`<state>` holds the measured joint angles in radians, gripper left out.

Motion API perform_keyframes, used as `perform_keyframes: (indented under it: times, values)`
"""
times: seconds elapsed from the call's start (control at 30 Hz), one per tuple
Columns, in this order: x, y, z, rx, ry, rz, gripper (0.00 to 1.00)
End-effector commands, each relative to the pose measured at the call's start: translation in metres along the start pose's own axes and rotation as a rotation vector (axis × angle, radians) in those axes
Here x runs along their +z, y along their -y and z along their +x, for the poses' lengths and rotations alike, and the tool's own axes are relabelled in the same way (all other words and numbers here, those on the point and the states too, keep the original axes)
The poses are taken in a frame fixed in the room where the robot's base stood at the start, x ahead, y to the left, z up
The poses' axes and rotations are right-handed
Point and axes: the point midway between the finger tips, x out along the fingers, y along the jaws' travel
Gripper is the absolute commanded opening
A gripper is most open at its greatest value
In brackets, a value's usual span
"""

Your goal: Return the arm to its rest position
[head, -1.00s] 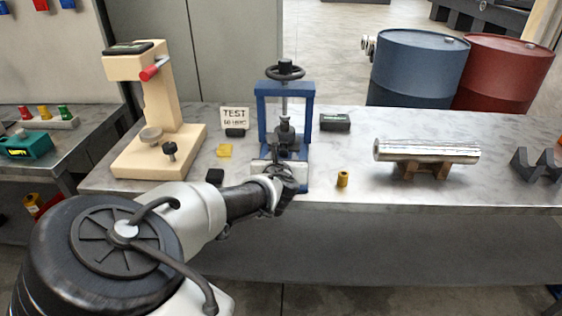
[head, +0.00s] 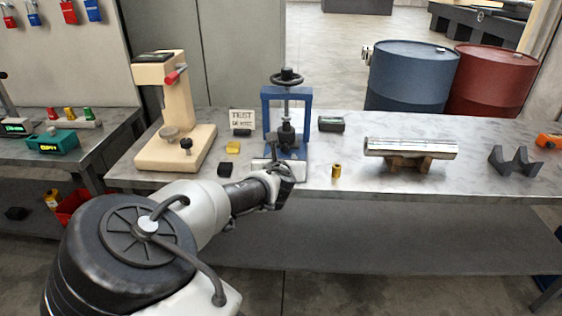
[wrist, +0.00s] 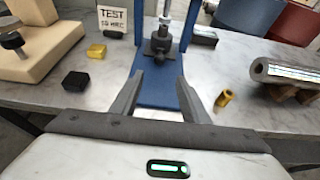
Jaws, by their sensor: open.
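My arm reaches from the lower left of the head view toward the front edge of the marble-topped bench (head: 335,203). My gripper (head: 286,172) is at that edge, in front of the blue screw press (head: 270,110). In the wrist view my gripper (wrist: 160,85) has its two fingers spread apart with nothing between them. The blue press base (wrist: 155,98) shows beyond and between the fingers. The press has a dark handwheel on top and a dark fixture on its base.
A cream hardness tester (head: 180,110) stands left of the press. A black block (head: 225,169), a yellow block (head: 233,147), a brass cylinder (head: 336,171) and a TEST sign (head: 242,119) are nearby. A metal bar (head: 410,147) rests on V-blocks. Blue (head: 410,75) and red (head: 490,80) barrels stand behind.

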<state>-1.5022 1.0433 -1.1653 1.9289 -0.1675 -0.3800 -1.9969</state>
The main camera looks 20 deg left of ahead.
Motion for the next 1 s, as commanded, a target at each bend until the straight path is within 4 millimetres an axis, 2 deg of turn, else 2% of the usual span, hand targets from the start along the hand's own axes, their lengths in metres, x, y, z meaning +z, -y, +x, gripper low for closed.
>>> perform_keyframes:
  times: [0.47,0.57,0.67,0.77,0.8,0.9,1.0]
  values:
    - [0.003,0.0,0.001,-0.002,0.0,0.001,0.42]
    - [0.002,0.011,0.001,-0.019,-0.011,0.042,0.42]
    - [-0.003,0.046,0.001,-0.081,-0.051,0.195,0.42]
    - [-0.016,0.103,-0.008,-0.195,-0.119,0.494,0.42]
    - [-0.024,0.128,-0.016,-0.252,-0.15,0.645,0.42]
    - [-0.041,0.175,-0.043,-0.388,-0.213,1.022,0.42]
    - [-0.05,0.206,-0.079,-0.511,-0.257,1.378,0.42]
